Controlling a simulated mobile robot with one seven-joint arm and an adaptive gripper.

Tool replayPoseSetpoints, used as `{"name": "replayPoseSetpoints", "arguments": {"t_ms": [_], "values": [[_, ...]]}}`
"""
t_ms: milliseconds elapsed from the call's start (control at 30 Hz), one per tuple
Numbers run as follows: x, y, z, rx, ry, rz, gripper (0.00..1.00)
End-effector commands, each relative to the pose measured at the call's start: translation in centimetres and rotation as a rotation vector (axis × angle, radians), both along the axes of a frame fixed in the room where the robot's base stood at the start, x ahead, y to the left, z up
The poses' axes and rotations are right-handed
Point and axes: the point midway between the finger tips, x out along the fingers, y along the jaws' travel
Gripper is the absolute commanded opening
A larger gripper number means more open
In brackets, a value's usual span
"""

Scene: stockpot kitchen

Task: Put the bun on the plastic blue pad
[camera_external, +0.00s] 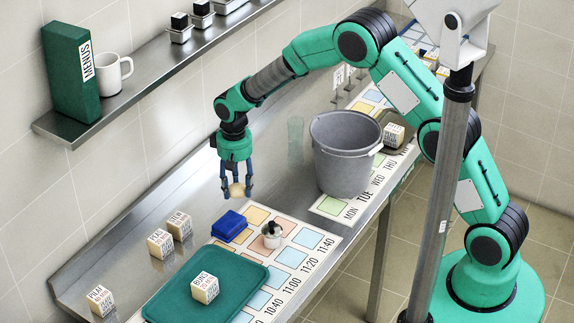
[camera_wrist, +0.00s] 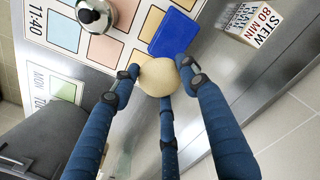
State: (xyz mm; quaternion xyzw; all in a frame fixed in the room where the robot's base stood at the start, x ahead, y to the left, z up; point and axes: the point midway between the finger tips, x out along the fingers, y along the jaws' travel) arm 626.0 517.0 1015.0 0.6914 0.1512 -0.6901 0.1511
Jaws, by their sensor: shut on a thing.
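The bun (camera_external: 236,190) is a small round tan ball held between the blue fingers of my gripper (camera_external: 236,188). In the wrist view the bun (camera_wrist: 157,77) sits among the three fingers of my gripper (camera_wrist: 160,82), which are shut on it. The bun is above the steel counter, up and slightly right of the blue pad as the external view shows it. The plastic blue pad (camera_external: 229,226) lies on the counter at the edge of the printed chart. In the wrist view the blue pad (camera_wrist: 174,33) lies just beyond the bun and is partly covered by it.
A grey bucket (camera_external: 345,160) stands right of my gripper. A small metal-and-black item (camera_external: 272,235) is right of the pad. A green tray (camera_external: 205,285) carries a BUNS cube (camera_external: 205,288). Labelled cubes (camera_external: 160,243) stand left. A wall shelf (camera_external: 160,75) runs behind.

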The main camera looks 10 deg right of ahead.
Motion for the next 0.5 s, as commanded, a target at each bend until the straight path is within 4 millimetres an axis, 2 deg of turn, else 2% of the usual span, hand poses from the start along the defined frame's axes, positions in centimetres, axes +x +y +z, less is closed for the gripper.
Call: {"name": "replayPoseSetpoints", "arguments": {"t_ms": [100, 200, 500], "values": [[-1.2, 2.1, 1.1, 0.000, 0.000, -0.011, 0.20], [-1.7, 3.0, 1.6, 0.000, 0.000, -0.018, 0.20], [-2.0, 3.4, 1.9, -0.001, 0.001, -0.023, 0.20]]}}
